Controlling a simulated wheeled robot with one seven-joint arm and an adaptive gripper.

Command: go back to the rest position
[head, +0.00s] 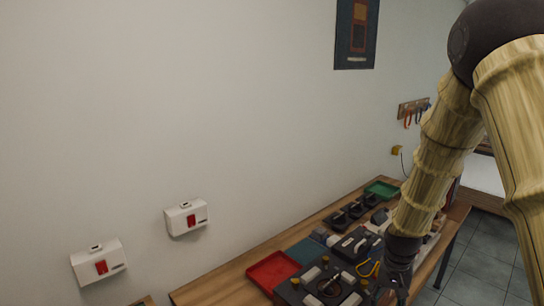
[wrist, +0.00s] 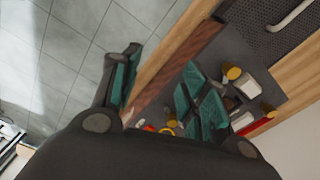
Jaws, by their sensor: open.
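My gripper (wrist: 163,72) is open in the wrist view, its two teal-padded fingers spread apart with nothing between them. Past the fingers lie the tabletop's wooden edge and the tiled floor. In the head view my arm comes down at the right, and its dark end (head: 399,262) hangs over the right part of the wooden table (head: 225,283). The fingertips cannot be made out clearly there.
The table holds a red tray (head: 272,270), a green tray (head: 382,190), and a dark board (head: 318,287) with yellow-topped posts. Two white boxes with red switches (head: 98,263) (head: 186,217) hang on the wall. Tiled floor (head: 470,260) is clear at the right.

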